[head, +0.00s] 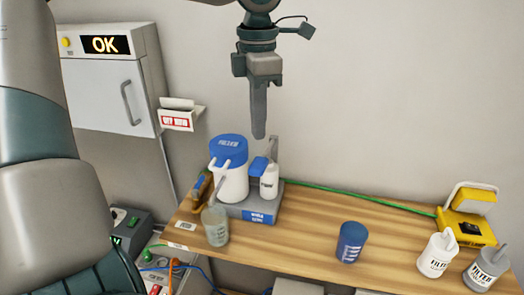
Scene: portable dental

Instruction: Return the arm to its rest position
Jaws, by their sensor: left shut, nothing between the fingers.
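My left gripper (258,132) hangs at the top middle of the head view, pointing down. Its fingers are together with nothing between them. It is raised in front of the pale wall, above the back of the wooden table, and appears clear of the objects below. A large grey and teal link of my own arm fills the left side of the view. My right gripper is not in view.
Below the gripper, a blue-lidded white jug (231,180) and a small white bottle (269,182) stand on a grey base (238,211). A clear bottle (215,226), blue cup (351,242), filter bottles (438,255) and yellow lamp (468,222) share the table (300,235).

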